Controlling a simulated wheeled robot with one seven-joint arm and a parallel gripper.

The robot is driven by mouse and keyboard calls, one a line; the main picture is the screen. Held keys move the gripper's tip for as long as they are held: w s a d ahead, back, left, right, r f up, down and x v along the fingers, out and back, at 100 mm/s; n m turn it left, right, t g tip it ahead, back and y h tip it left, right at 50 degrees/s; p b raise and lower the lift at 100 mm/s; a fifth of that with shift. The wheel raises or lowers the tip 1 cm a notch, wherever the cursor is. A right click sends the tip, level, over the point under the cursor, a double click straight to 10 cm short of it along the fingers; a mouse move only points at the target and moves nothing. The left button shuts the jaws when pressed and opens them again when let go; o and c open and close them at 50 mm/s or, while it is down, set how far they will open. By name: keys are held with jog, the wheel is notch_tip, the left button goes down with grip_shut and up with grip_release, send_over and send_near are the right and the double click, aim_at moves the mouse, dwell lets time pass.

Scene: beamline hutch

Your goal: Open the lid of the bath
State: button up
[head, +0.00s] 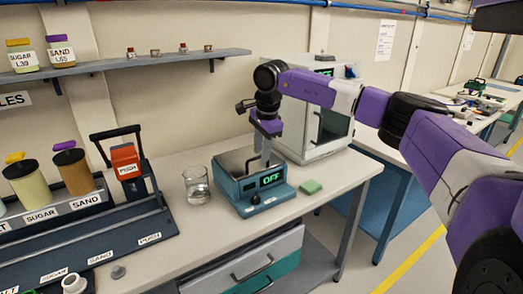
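The bath (264,200) is a teal box with a dark panel and a green "OFF" readout, standing on the bench in the middle of the head view. My gripper (260,160) points down over the right part of the bath's top, behind the readout. Its fingertips are small and partly merge with the bath, so I cannot tell whether they touch or hold anything.
A glass beaker (197,186) stands close left of the bath. A white cabinet with a dark window (332,124) stands behind right. The dispenser rack (100,225) fills the left bench. A shelf (130,62) hangs above.

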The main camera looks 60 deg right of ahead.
jog(key=shift+f, duration=0.2)
jog(key=shift+c, duration=0.4)
grip_shut()
dwell(1.0)
